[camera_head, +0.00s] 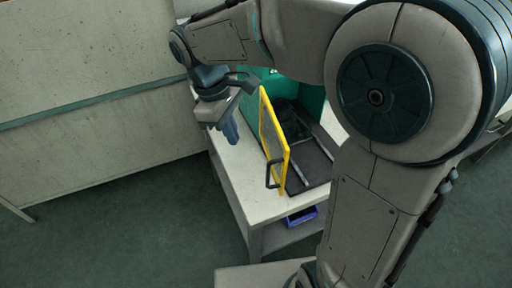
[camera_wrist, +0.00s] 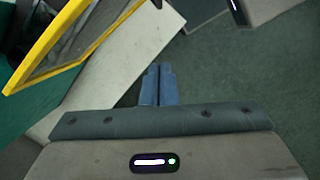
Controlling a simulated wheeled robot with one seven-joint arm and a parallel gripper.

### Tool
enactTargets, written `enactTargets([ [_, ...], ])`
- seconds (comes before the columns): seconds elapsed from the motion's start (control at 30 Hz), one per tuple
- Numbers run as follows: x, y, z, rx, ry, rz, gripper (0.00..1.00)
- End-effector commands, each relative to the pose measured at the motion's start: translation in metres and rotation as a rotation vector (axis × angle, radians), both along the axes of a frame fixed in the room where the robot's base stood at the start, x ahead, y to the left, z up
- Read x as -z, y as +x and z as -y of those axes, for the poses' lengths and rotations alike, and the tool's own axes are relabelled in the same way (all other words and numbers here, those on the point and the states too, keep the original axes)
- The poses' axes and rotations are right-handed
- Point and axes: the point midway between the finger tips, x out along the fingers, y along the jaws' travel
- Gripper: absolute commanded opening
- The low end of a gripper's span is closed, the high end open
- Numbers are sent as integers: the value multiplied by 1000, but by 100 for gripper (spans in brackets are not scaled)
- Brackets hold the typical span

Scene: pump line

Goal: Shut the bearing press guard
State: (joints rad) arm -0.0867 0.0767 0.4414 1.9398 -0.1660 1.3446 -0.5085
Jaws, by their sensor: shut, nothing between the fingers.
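The bearing press guard (camera_head: 273,138) is a yellow-framed mesh door with a dark bar handle (camera_head: 271,174). It stands swung open at the left side of the green bearing press (camera_head: 311,97), leaving the dark press bed (camera_head: 309,165) exposed. The guard also shows in the wrist view (camera_wrist: 75,38) at the upper left. My gripper (camera_head: 234,139) is left of the guard, over the light bench top, fingers pointing down and apart from the guard. In the wrist view its two blue-grey fingers (camera_wrist: 158,72) are together and empty. My arm hides part of the press's right side.
The press stands on a light bench (camera_head: 244,188). A blue bin (camera_head: 301,216) sits on the shelf below. A pale wall panel with a green stripe (camera_head: 95,99) stands to the left. Green floor (camera_head: 120,220) is clear in front of it.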

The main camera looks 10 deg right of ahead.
Motion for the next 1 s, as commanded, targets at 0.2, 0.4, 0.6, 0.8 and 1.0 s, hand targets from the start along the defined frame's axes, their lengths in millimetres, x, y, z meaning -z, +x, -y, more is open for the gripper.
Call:
enactTargets([
  [0.2,35,-5,8,1,-3,-6,0],
  [0.4,77,-10,18,4,-2,-6,0],
  [0.6,90,-20,39,8,-1,0,0],
  [0.8,92,-28,55,7,0,1,0],
  [1.0,93,-29,58,6,0,2,0],
])
